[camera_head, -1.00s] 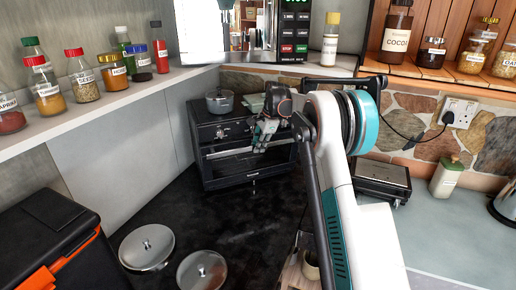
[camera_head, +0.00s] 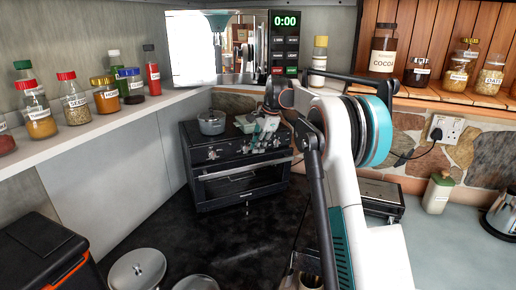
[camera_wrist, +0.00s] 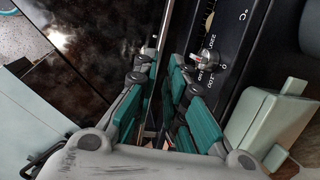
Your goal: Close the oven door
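The black oven (camera_head: 187,150) stands on the dark worktop in the back corner. Its door (camera_head: 240,188), with a long pale handle (camera_head: 225,172), is upright against the oven front; I cannot tell whether a small gap is left. My gripper (camera_head: 259,141) is at the right part of the control panel, above the handle. In the wrist view, my gripper's teal-padded fingers (camera_wrist: 160,85) are apart, with a narrow gap between them. The control panel (camera_wrist: 228,45) with a temperature knob (camera_wrist: 207,62) lies just beside them. Contact with the door is unclear.
A lidded pot (camera_head: 212,123) and a pale green container (camera_head: 244,123) sit on the oven top. Two metal lids (camera_head: 137,268) lie on the worktop in front. A black grill (camera_head: 383,196) stands to the right.

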